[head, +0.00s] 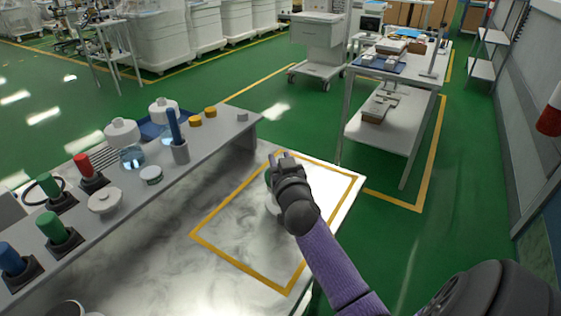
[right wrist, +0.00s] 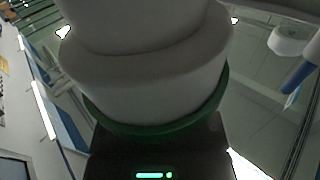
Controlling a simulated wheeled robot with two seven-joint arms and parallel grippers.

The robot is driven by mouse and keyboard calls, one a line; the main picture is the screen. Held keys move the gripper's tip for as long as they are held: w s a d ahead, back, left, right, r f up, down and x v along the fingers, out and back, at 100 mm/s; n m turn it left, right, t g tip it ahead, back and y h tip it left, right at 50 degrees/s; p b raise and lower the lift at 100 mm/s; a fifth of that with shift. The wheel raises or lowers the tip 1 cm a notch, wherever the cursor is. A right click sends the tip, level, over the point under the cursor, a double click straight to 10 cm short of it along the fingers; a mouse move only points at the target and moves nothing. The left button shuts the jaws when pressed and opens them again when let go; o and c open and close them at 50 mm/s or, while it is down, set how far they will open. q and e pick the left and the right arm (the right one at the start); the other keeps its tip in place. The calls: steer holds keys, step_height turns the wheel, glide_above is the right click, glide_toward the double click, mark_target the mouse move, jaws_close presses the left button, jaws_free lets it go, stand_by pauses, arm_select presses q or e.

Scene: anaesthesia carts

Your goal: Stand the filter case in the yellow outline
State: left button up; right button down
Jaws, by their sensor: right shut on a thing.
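The filter case looks like a white, rounded case (head: 272,205) with a green rim. In the head view it is mostly hidden behind my right gripper (head: 286,170), which is shut on it. In the right wrist view the white case (right wrist: 150,85) fills the upper middle, with its green rim (right wrist: 165,128) nearest the camera. The yellow outline (head: 238,263) is a square marked on the pale marbled table top. The gripper and case appear over the inside of this outline. I cannot tell whether the case touches the table. My left gripper is not in view.
A raised grey shelf (head: 125,200) runs along the left of the table. It carries colored plugs, white jars (head: 122,132), a blue rod (head: 174,125) and yellow caps. A white cart (head: 319,45) and shelved bench (head: 385,130) stand beyond. The outline's interior looks otherwise clear.

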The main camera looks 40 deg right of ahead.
steer(key=shift+c, duration=2.4)
jaws_free()
steer(key=shift+o, duration=0.4)
steer(key=shift+r, duration=0.1)
arm_select(q)
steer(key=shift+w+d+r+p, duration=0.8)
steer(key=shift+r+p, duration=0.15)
steer(key=shift+p, duration=0.15)
arm_select(e)
steer(key=v, duration=1.2)
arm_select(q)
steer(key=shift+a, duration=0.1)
